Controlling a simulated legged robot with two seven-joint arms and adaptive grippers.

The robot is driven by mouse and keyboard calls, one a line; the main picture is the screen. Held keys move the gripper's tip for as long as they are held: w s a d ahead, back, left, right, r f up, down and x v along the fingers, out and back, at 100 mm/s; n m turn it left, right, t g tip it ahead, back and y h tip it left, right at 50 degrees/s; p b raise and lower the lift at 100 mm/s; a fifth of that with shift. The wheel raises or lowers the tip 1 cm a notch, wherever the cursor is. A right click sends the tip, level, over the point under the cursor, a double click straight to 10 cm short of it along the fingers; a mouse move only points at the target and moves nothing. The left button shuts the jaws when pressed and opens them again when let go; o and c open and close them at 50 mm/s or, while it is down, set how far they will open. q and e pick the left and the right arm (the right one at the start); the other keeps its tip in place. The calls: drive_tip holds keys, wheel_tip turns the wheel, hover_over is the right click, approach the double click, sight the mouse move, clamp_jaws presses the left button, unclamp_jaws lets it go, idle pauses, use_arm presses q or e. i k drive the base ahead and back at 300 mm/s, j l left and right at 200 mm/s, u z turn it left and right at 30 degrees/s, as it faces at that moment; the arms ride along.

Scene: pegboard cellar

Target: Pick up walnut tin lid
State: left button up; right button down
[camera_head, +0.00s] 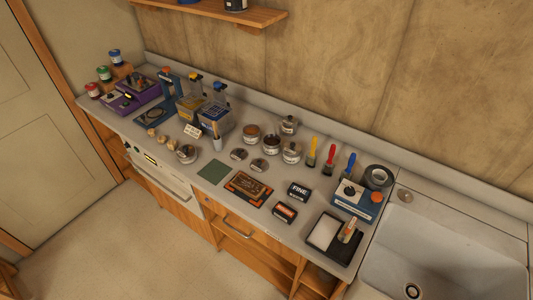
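Neither of my grippers is in this view. Two small round metal lids lie flat on the grey countertop in front of the tins: a left lid (238,154) and a right lid (258,165). Behind them stand a tin with a brownish top (252,131), an open-looking dark tin (271,143), a silvery tin (291,153) and another silvery tin at the back (288,126). The labels are too small to read, so I cannot tell which lid or tin is walnut.
A green square (213,172) and an orange-black packet (248,189) lie in front of the lids. Brushes (330,154) stand to the right, before a blue-white device (356,200) and sink (445,250). Bottles (215,115) and a purple device (138,92) stand left.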

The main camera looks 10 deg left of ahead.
sight(239, 154)
drive_tip(key=j+z, duration=0.25)
drive_tip(key=z, duration=0.2)
drive_tip(key=j+z, duration=0.25)
drive_tip(key=z, duration=0.2)
drive_tip(key=j+z, duration=0.25)
drive_tip(key=z, duration=0.15)
drive_tip(key=j+z, duration=0.25)
drive_tip(key=z, duration=0.2)
drive_tip(key=k+j+z, duration=0.1)
drive_tip(key=z, duration=0.35)
drive_tip(key=j, duration=0.1)
